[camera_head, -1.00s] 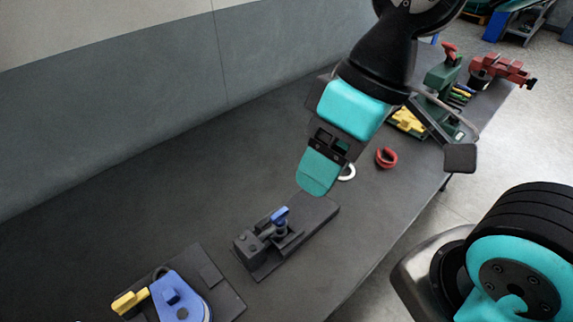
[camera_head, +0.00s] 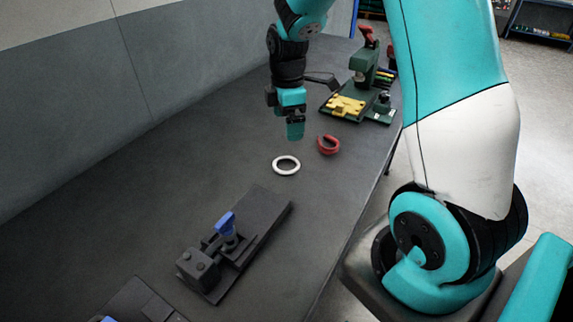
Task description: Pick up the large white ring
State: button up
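The large white ring (camera_head: 276,171) lies flat on the dark workbench, near the middle of the view. My gripper (camera_head: 295,131) is above the bench, a little beyond the ring in the picture and pointing down, apart from it. I see the gripper from one side, so the gap between its fingers is hidden.
A red ring-like piece (camera_head: 328,146) lies right of the white ring. A dark fixture with a blue handle (camera_head: 226,224) stands nearer on the bench (camera_head: 150,205). The bench left of the ring is clear.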

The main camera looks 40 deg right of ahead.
send_over(286, 166)
jog(key=f, duration=0.6)
jog(key=shift+s+d+f+p, duration=0.1)
jog(key=shift+d+f+p, duration=0.1)
jog(key=shift+f+p, duration=0.2)
jog(key=shift+a+f+p, duration=0.15)
jog(key=shift+f+p, duration=0.2)
jog(key=shift+f, duration=1)
jog(key=shift+a+f+p, duration=0.1)
jog(key=shift+f+p, duration=0.2)
jog(key=shift+f, duration=1.05)
jog(key=c, duration=1)
jog(key=shift+r, duration=0.15)
